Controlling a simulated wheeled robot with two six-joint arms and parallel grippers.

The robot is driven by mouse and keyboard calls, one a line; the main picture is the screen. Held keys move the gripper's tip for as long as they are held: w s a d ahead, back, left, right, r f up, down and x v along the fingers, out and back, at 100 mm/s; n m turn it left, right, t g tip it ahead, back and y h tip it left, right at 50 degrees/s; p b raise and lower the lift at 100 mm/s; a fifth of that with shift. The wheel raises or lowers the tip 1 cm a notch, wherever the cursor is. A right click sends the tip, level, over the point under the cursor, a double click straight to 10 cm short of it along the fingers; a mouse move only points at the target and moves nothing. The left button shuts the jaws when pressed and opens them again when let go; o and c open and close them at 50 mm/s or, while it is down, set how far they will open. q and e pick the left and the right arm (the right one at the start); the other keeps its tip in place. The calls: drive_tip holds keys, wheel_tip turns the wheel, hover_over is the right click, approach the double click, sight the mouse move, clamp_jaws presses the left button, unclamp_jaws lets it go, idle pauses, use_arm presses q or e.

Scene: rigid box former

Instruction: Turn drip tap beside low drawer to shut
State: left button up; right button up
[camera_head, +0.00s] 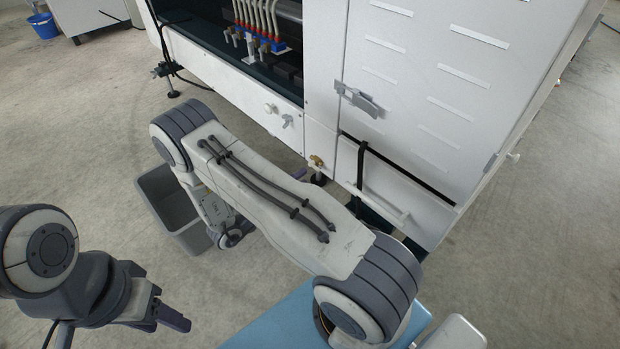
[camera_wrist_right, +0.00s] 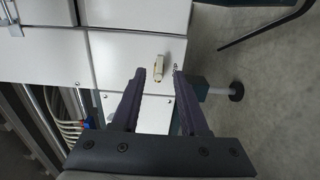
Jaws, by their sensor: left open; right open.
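The drip tap (camera_head: 315,161) is a small brass-coloured fitting low on the white machine front, just left of the low drawer (camera_head: 375,186). In the right wrist view a beige tap (camera_wrist_right: 157,76) shows on a white panel, framed between the fingers of my right gripper (camera_wrist_right: 159,84). That gripper is open, with nothing between its fingers; I cannot tell how far off the tap is. In the head view my right arm mostly hides its gripper. My left gripper (camera_head: 170,307) is open and empty over the floor at lower left.
Two small fittings (camera_head: 287,120) sit on the panel left of the tap. A latch (camera_head: 359,101) stands out above the drawer. A grey bin (camera_head: 160,195) stands on the floor beside my right arm. A machine foot (camera_wrist_right: 236,91) is right of the tap in the wrist view.

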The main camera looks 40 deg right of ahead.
sight(315, 169)
drive_tip(key=d+b, duration=0.1)
drive_tip(key=d, duration=0.3)
drive_tip(key=shift+w+d+b, duration=0.2)
drive_tip(key=shift+d+b, duration=0.05)
drive_tip(key=shift+b, duration=0.15)
clamp_jaws()
